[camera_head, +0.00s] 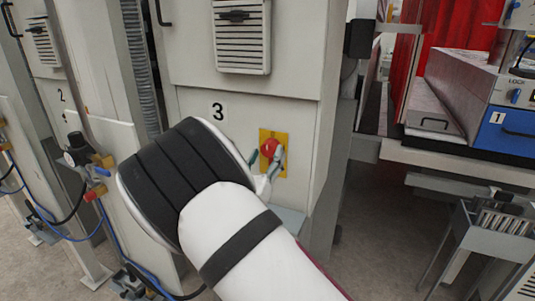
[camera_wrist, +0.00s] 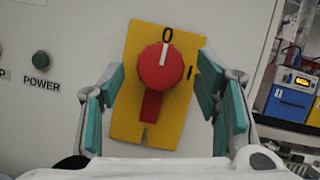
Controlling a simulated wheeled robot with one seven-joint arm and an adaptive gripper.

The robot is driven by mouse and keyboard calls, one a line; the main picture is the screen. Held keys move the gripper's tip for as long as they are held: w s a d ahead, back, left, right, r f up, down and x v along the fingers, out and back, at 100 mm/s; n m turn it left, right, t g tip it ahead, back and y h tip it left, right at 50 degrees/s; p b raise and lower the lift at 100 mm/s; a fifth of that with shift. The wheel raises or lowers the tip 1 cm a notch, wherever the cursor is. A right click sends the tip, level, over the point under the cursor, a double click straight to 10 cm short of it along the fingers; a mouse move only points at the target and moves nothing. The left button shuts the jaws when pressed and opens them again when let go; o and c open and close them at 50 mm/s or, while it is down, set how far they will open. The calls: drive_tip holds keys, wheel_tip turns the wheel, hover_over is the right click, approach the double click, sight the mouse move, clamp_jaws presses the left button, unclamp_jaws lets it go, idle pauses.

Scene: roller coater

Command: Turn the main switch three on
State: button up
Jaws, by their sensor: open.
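The main switch three is a red rotary knob (camera_head: 269,147) on a yellow plate (camera_head: 284,139), set on the cabinet panel marked 3. In the wrist view the red knob (camera_wrist: 164,68) has its white mark pointing up at the 0; a 1 mark stands to its right on the yellow plate (camera_wrist: 128,103). My gripper (camera_wrist: 160,100) is open, with one teal-padded finger on each side of the knob and a gap to it on both sides. In the head view my gripper (camera_head: 266,164) is at the switch, partly hidden behind my arm.
A green POWER button (camera_wrist: 41,59) is left of the plate. The cabinet marked 3 (camera_head: 300,108) has a vent (camera_head: 242,50) above. At left are hoses and a valve (camera_head: 78,150). At right are a blue-fronted box (camera_head: 505,135) and a metal cart (camera_head: 490,235).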

drive_tip(key=shift+w+d+r, duration=0.15)
drive_tip(key=shift+w+r, duration=0.05)
drive_tip(key=shift+w, duration=0.35)
drive_tip(key=c, duration=1.1)
drive_tip(key=shift+c, duration=0.2)
